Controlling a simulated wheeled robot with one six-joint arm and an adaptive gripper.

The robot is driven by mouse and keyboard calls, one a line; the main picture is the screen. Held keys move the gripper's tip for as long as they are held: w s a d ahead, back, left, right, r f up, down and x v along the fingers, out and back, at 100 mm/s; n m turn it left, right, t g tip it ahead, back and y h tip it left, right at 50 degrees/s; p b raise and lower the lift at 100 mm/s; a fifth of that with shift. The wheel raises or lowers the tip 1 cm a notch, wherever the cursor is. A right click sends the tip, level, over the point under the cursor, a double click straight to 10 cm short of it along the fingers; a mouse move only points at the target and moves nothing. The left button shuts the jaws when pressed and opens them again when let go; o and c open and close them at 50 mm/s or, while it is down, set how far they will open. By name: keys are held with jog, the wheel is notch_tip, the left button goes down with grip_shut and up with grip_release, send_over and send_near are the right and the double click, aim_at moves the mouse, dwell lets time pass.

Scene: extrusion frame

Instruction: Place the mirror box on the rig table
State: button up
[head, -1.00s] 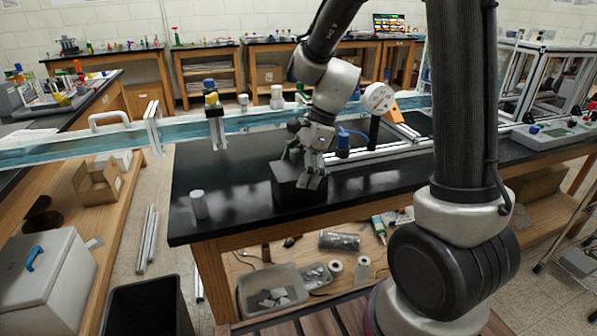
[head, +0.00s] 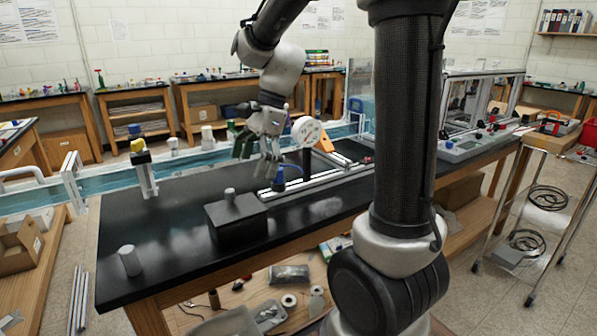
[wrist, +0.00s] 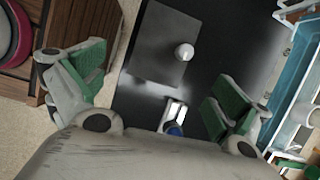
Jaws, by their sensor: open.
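The mirror box (head: 240,230) is a black box with a pale round knob (head: 229,194) on top. It stands upright on the black rig table (head: 172,275), near the middle of the front part. In the wrist view the box (wrist: 155,58) shows from above, with the knob (wrist: 184,51) beyond my fingers. My gripper (head: 257,162) is open and empty. It is above the box and apart from it, with its green-padded fingers (wrist: 158,90) spread wide in the wrist view. The box's underside is hidden.
A small pale cylinder (head: 130,260) stands near the table's front left corner. Behind the box are a metal rail, a round dial (head: 306,131) and a blue clamp (head: 280,180). A long water channel (head: 105,183) runs along the back.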

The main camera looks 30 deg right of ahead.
jog(key=s+d+r+n+t+h, duration=0.2)
jog(key=s+d+n, duration=0.3)
jog(key=s+n, duration=0.3)
jog(key=s+d+r+n+t+h, duration=0.1)
jog(key=s+d+n, duration=0.3)
jog(key=s+n, duration=0.5)
jog(key=shift+s+d+r+t+h, duration=0.35)
jog(key=shift+s+d+t+h, duration=0.05)
jog(key=shift+s+t+h, duration=0.25)
